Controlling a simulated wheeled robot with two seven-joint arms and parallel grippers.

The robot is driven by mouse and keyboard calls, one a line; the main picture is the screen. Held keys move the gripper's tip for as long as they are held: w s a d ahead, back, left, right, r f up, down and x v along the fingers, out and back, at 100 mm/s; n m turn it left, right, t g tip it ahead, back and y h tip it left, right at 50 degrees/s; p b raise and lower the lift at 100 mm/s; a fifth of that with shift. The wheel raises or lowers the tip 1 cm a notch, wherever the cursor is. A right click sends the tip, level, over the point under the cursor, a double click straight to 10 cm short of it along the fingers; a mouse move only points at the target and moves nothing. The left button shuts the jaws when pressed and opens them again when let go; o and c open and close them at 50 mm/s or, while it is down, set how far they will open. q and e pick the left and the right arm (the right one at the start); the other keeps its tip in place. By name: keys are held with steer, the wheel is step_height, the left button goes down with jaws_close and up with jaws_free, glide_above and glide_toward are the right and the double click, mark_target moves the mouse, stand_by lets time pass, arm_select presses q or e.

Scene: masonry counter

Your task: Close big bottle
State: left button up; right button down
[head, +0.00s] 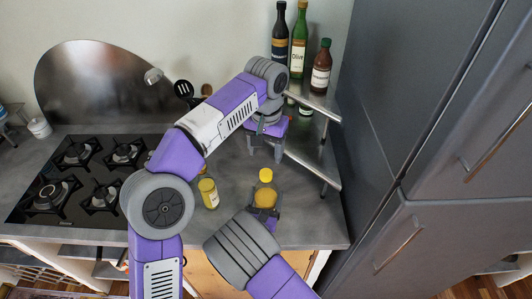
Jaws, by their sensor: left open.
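A bottle with a yellow cap (265,175) and an amber body (265,196) is near the counter's front edge. I cannot tell how firmly the cap sits. My right gripper (265,209) is low at this bottle, with dark finger parts on both sides of it. Whether its fingers grip the glass is unclear. A second bottle (208,193) with yellow contents stands to the left, partly beside my left arm.
A corner shelf (310,104) behind my left gripper carries a dark bottle (279,40), a green olive bottle (299,42) and a brown sauce bottle (321,67). A gas hob (75,190) is left. Tall grey cabinets (430,130) close off the right.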

mark_target(266, 173)
arm_select(q)
steer(key=shift+f, duration=4.05)
steer(key=c, duration=1.1)
steer(key=o, duration=1.2)
steer(key=shift+r, duration=0.1)
step_height(266, 173, up, 12)
steer(key=shift+f, duration=0.1)
